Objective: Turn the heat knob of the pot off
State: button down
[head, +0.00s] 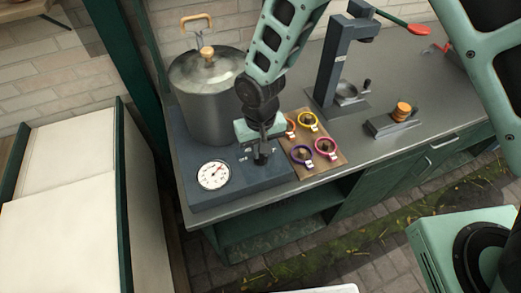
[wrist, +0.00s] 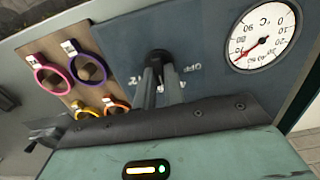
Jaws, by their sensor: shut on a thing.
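The metal pot (head: 205,95) with a lid stands on a dark blue-grey heater base (head: 235,187) at the left end of the counter. A round white temperature dial (head: 213,175) is on the base front; it also shows in the wrist view (wrist: 262,35). My gripper (head: 262,158) points down at the base panel, right of the dial. In the wrist view my gripper (wrist: 160,85) is shut on the black heat knob (wrist: 158,56). White lettering reading OFF shows beside the knob; other letters are partly hidden by the fingers. The knob's exact setting cannot be told.
A wooden board (head: 318,150) with several coloured rings on pegs lies close right of the base. Further right stand a grey press (head: 340,65) with a red-ended lever and a small block with an orange-brown knob (head: 402,110). A white-topped cabinet (head: 65,190) is at the left.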

jog(key=n+b, duration=0.1)
jog(key=n, duration=0.2)
jog(key=shift+n, duration=0.4)
jog(key=n, duration=0.3)
jog(key=shift+a+b, duration=0.1)
jog(key=shift+b, duration=0.3)
jog(key=n, duration=0.6)
jog(key=shift+s+n, duration=0.15)
jog(key=shift+n, duration=0.45)
jog(key=c, duration=1.5)
grip_release()
notch_tip(320, 180, up, 18)
jog(key=b, duration=0.2)
jog(key=shift+f+b, duration=0.25)
jog(key=shift+b, duration=0.05)
